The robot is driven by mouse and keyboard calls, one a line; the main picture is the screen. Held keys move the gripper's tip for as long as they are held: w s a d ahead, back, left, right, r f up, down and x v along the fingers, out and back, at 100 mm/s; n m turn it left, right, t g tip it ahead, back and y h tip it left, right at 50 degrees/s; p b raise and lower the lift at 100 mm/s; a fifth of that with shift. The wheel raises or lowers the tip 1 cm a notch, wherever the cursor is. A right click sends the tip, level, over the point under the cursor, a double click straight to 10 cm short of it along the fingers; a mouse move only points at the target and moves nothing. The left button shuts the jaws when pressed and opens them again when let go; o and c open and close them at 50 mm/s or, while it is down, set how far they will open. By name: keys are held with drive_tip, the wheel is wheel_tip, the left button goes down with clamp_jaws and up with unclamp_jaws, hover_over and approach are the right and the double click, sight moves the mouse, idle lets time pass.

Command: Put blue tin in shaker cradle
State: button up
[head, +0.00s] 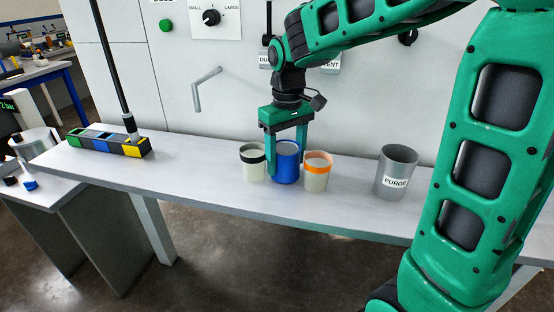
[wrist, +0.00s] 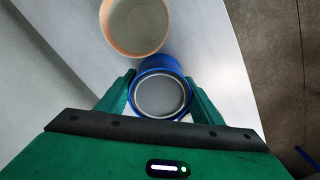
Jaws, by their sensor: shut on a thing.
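The blue tin (head: 287,163) stands upright on the long grey bench, between two pale cups. My gripper (head: 287,170) is shut on it from above, with a finger on each side. In the wrist view the blue tin (wrist: 161,92) sits between the fingers, its open top showing a grey inside. I cannot tell whether its base touches the bench.
A black-banded cup (head: 253,168) and an orange-banded cup (head: 317,176) stand close on either side of the tin. A grey PURGE bin (head: 396,170) stands to the right. A coloured block rack (head: 108,144) is at left. The bench between rack and cups is clear.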

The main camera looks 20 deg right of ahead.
drive_tip(key=o, duration=1.5)
drive_tip(key=shift+f, duration=0.1)
drive_tip(key=shift+c, duration=0.2)
